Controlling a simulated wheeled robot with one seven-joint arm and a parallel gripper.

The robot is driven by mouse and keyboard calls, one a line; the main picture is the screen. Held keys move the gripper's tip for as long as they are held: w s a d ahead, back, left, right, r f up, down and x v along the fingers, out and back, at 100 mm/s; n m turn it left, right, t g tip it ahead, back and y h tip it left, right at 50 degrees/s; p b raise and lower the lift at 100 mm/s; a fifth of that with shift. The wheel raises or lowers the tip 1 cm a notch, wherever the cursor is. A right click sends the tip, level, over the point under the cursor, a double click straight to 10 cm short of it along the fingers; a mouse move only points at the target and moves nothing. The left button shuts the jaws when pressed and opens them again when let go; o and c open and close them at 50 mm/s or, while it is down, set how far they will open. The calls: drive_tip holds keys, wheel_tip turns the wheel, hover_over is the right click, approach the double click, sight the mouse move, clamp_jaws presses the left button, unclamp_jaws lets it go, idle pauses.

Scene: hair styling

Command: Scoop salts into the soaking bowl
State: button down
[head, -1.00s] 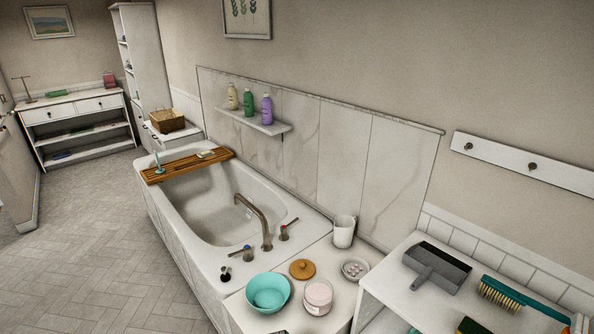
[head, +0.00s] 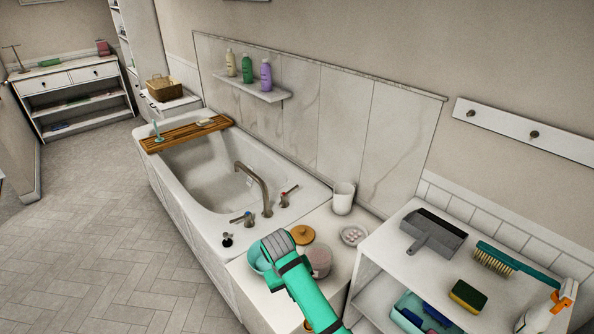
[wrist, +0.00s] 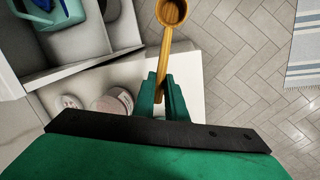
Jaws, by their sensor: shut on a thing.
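My gripper (wrist: 163,92) is shut on the handle of a wooden scoop (wrist: 167,45) in the wrist view. The scoop's cup points away from the fingers and looks empty. In the head view, my green arm reaches over the white counter and hides the fingers. The pinkish salt jar (head: 320,263) stands just right of my arm, partly covered. It also shows in the wrist view (wrist: 116,102), left of the fingers.
The bathtub (head: 205,210) is to the left. A shelf unit (head: 402,266) with a dustpan (head: 435,235) and brush (head: 510,261) stands right.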

wheel_tip(320, 180, up, 27)
drive_tip(key=a+n+t+y, duration=0.1)
drive_tip(key=n+t, duration=0.1)
drive_tip(key=n, duration=0.9)
drive_tip(key=s+r+n+y, duration=0.1)
drive_tip(key=s+r+n, duration=0.2)
drive_tip(key=s, duration=0.3)
drive_tip(key=s+r+n+g, duration=0.1)
drive_tip(key=s+r+n, duration=0.3)
drive_tip(key=s, duration=0.3)
drive_tip(key=s+r+n+y, duration=0.1)
drive_tip(key=s+r+n, duration=0.2)
drive_tip(key=s+n, duration=0.2)
drive_tip(key=shift+s+d+r+n+y, duration=0.3)
drive_tip(key=shift+s+n, duration=0.1)
drive_tip(key=shift+s, duration=0.6)
drive_tip(key=shift+f, duration=0.1)
drive_tip(key=shift+x, duration=0.95)
drive_tip(key=shift+s+d, duration=0.1)
drive_tip(key=shift+d, duration=0.05)
